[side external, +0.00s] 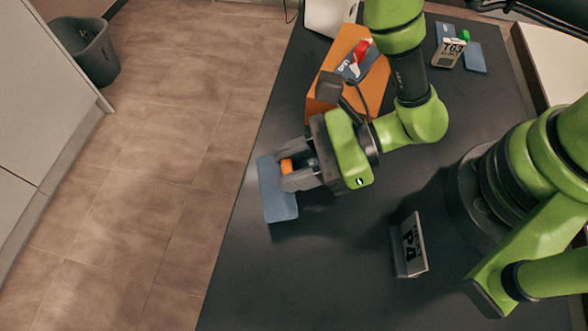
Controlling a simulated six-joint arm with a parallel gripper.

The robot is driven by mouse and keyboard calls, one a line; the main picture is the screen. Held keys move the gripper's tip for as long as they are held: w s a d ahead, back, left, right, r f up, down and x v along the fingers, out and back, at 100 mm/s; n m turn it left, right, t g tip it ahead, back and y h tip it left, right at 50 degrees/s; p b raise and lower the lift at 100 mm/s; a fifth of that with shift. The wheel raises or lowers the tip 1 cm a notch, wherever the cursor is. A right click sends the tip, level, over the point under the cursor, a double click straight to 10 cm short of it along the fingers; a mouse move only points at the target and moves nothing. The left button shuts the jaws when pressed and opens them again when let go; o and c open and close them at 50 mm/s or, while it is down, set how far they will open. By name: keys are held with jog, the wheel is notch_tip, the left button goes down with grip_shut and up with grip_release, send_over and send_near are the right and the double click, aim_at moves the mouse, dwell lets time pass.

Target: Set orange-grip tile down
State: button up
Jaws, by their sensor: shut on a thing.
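A flat blue-grey tile with an orange grip (287,166) is at the left edge of the dark table. Its blue-grey plate (277,195) shows below and left of the fingers. My gripper (284,172) is shut on the orange grip, with the fingers reaching in from the right. A dark shadow lies beside the plate; I cannot tell whether the plate touches the table or hangs just above it.
An orange block (346,62) bears a blue tile with a red grip (361,50). A green-grip tile (464,37) lies near a T63 sign (452,52) at the back. A P4 sign (409,246) stands front right. The dark table (300,290) is clear at the front.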

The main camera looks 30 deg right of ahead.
jog(key=shift+f, duration=1.35)
jog(key=shift+f, duration=0.1)
jog(key=o, duration=1)
